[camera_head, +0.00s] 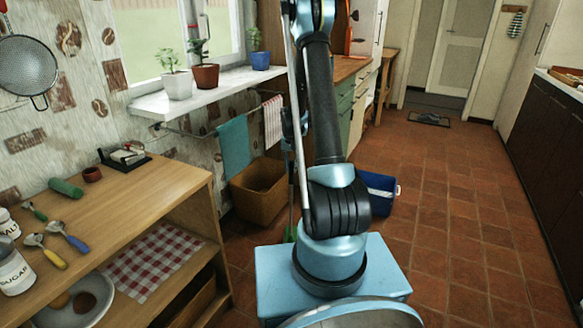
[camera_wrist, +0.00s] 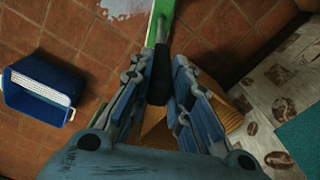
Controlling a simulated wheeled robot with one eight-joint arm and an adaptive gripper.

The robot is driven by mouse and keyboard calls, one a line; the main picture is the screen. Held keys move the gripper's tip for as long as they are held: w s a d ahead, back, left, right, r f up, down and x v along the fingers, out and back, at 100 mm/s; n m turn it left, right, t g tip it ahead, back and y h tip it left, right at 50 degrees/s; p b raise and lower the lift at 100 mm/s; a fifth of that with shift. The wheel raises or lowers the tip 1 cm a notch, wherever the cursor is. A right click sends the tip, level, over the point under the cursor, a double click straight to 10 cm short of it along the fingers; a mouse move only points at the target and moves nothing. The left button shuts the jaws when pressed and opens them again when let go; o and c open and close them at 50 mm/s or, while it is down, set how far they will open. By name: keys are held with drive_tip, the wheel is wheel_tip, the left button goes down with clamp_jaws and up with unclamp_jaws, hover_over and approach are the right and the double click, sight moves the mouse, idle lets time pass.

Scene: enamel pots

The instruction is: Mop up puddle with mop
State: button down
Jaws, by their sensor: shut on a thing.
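In the wrist view, my gripper (camera_wrist: 160,72) is shut on the black grip of the mop (camera_wrist: 158,90). A green part of the mop runs away from my fingers toward the top edge. A pale, shiny puddle (camera_wrist: 122,8) lies on the floor tiles at the top edge, just left of the green part. In the head view, my arm hides most of the gripper and mop. A small green piece (camera_head: 290,233) low behind the arm looks like part of the mop. The puddle cannot be made out there.
A blue bucket (camera_head: 378,190) stands on the floor right of my arm; the wrist view shows it too (camera_wrist: 22,100). A wicker basket (camera_head: 255,200) stands beneath hanging towels. A wooden shelf unit (camera_head: 150,195) fills the left. Tiled floor (camera_head: 450,220) is clear at right.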

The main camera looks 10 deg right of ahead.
drive_tip(key=w+m, duration=0.1)
drive_tip(key=m, duration=0.1)
drive_tip(key=w+f+m, duration=0.1)
drive_tip(key=m, duration=0.1)
drive_tip(key=shift+m, duration=0.4)
drive_tip(key=shift+f, duration=2.35)
